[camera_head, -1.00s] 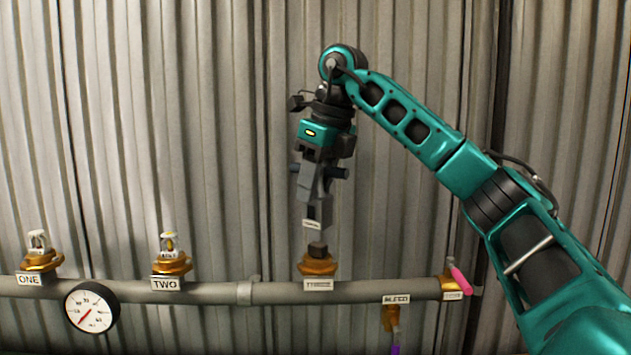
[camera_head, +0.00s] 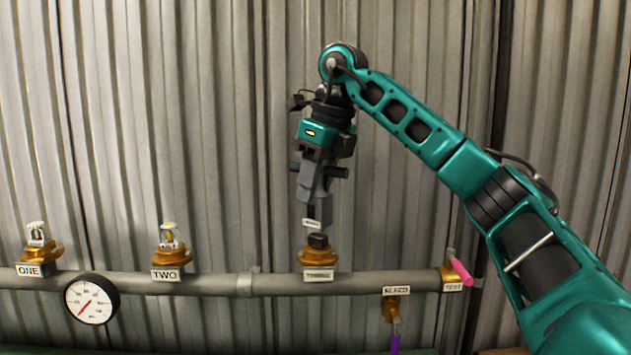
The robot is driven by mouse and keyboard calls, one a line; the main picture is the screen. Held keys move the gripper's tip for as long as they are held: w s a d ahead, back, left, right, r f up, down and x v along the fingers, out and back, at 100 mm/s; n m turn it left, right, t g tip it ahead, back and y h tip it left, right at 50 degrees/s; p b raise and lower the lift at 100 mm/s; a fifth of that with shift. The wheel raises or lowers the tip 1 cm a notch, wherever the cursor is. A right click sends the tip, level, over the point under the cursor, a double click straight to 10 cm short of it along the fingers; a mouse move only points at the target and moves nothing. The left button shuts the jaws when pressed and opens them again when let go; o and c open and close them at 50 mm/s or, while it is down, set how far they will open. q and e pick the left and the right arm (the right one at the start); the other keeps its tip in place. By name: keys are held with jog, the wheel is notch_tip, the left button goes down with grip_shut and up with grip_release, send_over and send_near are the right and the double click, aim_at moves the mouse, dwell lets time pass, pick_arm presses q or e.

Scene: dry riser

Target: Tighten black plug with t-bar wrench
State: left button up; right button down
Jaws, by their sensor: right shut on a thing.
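The black plug (camera_head: 318,241) sits in a brass fitting (camera_head: 318,257) on top of the grey pipe, above a small label that is hard to read. My right gripper (camera_head: 318,180) points down above it and is shut on the t-bar wrench (camera_head: 314,208). The wrench is upright, with dark bar ends showing at both sides of the gripper and a small label near its lower end. The wrench's lower end is just above the plug; I cannot tell whether they touch. My left gripper is not in view.
The pipe (camera_head: 210,283) runs along a corrugated metal wall. Brass fittings ONE (camera_head: 40,251) and TWO (camera_head: 172,256) stand at left, with a pressure gauge (camera_head: 91,299) below. At right are a pink-handled test valve (camera_head: 461,272) and a purple-handled bleed valve (camera_head: 392,310).

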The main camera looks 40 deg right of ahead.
jog(key=shift+f+b, duration=0.35)
jog(key=shift+f, duration=0.25)
jog(key=shift+f+b, duration=0.8)
jog(key=shift+f, duration=0.55)
jog(key=shift+r+m+p, duration=0.1)
jog(key=shift+m+p, duration=0.2)
jog(key=shift+m, duration=0.3)
jog(key=shift+m+h+p, duration=0.4)
jog(key=shift+m+h, duration=0.1)
jog(key=shift+m, duration=0.6)
jog(key=shift+d+m+h, duration=0.1)
jog(key=shift+m+h, duration=0.2)
jog(key=shift+m, duration=0.9)
jog(key=shift+p, duration=0.35)
jog(key=shift+m+h+p, duration=0.3)
jog(key=shift+m+p, duration=0.1)
jog(key=shift+m, duration=0.5)
